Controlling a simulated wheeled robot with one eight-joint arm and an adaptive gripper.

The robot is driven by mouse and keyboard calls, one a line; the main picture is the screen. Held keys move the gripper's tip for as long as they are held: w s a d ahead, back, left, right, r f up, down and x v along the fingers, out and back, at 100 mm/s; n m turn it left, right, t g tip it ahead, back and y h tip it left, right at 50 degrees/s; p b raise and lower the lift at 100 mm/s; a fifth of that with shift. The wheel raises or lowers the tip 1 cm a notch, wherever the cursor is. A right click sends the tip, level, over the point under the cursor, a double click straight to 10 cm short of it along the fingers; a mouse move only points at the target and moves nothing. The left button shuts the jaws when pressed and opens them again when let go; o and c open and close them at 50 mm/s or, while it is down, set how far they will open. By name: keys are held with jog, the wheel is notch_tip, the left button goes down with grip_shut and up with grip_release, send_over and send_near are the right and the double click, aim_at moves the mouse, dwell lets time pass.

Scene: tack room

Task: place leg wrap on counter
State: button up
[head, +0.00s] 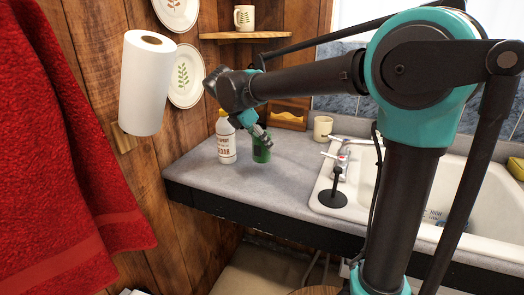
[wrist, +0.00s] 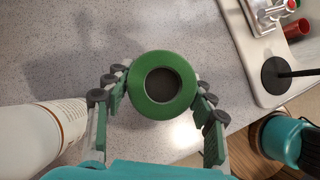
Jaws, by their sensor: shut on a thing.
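The leg wrap is a green roll (head: 261,151) at the counter (head: 205,176), right of a white bottle. In the wrist view the wrap (wrist: 139,97) is seen end-on as a green ring with a dark hole. My gripper (head: 262,140) comes down from above and is shut on the wrap, with a finger on each side in the wrist view (wrist: 161,94). The wrap looks upright, its lower end at or just above the grey counter top; I cannot tell if it touches.
The white bottle (head: 226,138) stands close beside the wrap and shows in the wrist view (wrist: 35,135). The sink (head: 455,195), faucet (head: 343,155) and black stand (head: 333,198) are to the right. A cup (head: 322,128) is behind. Counter in front of the wrap is clear.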

aim_at(262, 150)
jog(key=shift+f, duration=1.85)
jog(key=shift+f, duration=0.15)
jog(key=o, duration=1.2)
jog(key=v, duration=1.2)
jog(key=shift+r, duration=0.2)
